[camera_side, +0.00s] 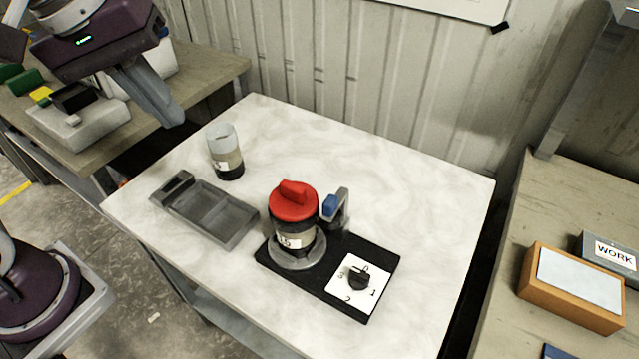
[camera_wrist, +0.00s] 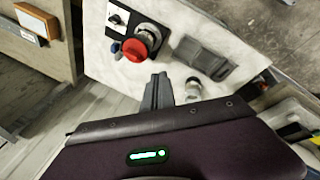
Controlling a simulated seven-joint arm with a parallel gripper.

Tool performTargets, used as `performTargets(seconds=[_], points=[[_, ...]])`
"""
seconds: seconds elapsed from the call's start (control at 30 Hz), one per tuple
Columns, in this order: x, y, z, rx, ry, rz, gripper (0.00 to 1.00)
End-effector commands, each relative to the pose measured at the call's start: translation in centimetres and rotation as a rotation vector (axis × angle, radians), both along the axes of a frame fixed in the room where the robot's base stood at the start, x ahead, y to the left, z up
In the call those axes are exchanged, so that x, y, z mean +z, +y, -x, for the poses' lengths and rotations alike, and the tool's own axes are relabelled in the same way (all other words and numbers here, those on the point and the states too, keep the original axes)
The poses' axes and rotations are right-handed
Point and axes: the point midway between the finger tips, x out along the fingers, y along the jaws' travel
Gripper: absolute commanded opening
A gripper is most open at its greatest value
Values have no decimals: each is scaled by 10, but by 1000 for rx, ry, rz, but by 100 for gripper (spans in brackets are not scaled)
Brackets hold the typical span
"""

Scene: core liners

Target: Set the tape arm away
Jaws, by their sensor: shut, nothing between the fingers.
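A grey upright bracket with a blue block (camera_side: 331,205), which looks like the tape arm, stands on a black base plate (camera_side: 330,303). It is beside a liner with a red cap (camera_side: 293,203) that sits upright in a grey ring. The blue block also shows in the wrist view (camera_wrist: 115,47), beside the red cap (camera_wrist: 134,52). A black knob (camera_side: 357,279) on a white numbered dial is on the same plate. My gripper (camera_side: 174,117) is shut and empty, high at the upper left, well apart from the bracket. Its fingers show in the wrist view (camera_wrist: 160,76).
A grey compartment tray (camera_side: 208,209) and a clear-topped jar (camera_side: 225,152) stand left of the fixture on the white table (camera_side: 400,190). The table's back and right are clear. An orange box (camera_side: 573,290) is on a right bench; a cluttered bench (camera_side: 210,72) is at left.

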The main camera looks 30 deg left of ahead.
Motion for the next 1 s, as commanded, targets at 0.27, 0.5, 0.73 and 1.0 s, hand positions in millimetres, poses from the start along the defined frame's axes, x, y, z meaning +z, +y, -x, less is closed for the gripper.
performTargets(seconds=[0.27, 0.5, 0.73, 1.0], points=[[-45, -80, -100, 686, 331, 243, 0], [-70, -106, -122, 918, 436, 281, 0], [-70, -106, -122, 925, 437, 283, 0], [-97, -112, -121, 924, 440, 279, 0]])
